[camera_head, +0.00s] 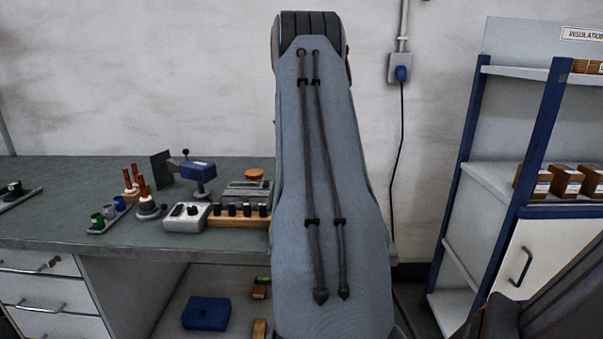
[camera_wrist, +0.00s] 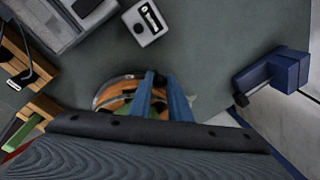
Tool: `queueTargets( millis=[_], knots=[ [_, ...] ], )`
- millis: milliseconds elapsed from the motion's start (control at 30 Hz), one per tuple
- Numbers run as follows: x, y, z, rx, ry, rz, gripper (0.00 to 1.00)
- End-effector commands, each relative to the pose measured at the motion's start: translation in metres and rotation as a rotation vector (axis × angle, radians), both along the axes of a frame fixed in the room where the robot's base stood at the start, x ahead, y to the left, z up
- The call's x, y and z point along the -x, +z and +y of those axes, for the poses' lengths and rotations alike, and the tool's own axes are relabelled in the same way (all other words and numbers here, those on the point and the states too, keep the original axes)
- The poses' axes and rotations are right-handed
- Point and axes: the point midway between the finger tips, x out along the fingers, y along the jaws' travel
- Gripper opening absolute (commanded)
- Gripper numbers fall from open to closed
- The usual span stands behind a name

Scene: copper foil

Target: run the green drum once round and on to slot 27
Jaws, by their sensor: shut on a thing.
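In the wrist view, the two blue fingers of my gripper (camera_wrist: 160,82) are closed together over the right side of a round orange-brown disc (camera_wrist: 112,98) with a pale rim and dark markings. A small dark part (camera_wrist: 160,105) shows between the fingers and appears gripped; I cannot tell its full shape. The disc's lower part is hidden behind my gripper. A green piece (camera_wrist: 12,129) shows at the lower left; I cannot tell whether it is a drum. In the head view, my arm hides my gripper and the disc, and a small green piece (camera_head: 97,221) sits on a rack at left.
On the bench (camera_head: 50,190) stand a blue vise (camera_head: 198,171), a grey control box (camera_head: 187,216) and copper rods (camera_head: 141,186). A shelf rack (camera_head: 540,120) stands right.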

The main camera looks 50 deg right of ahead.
Motion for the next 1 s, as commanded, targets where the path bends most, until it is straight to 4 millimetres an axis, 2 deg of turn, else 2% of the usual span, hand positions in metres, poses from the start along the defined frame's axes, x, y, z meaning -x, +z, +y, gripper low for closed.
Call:
queueTargets(
  millis=[133,167,200,567,1000],
  knots=[
    [-0.001,0.002,0.0,0.003,0.002,-0.001,0.0],
    [-0.001,0.002,0.0,0.003,0.002,-0.001,0.18],
    [-0.001,0.002,0.0,0.003,0.003,-0.001,0.24],
    [-0.002,0.005,0.001,0.002,0.003,-0.001,0.24],
    [-0.004,0.067,0.013,0.003,0.003,-0.002,0.24]
  ],
)
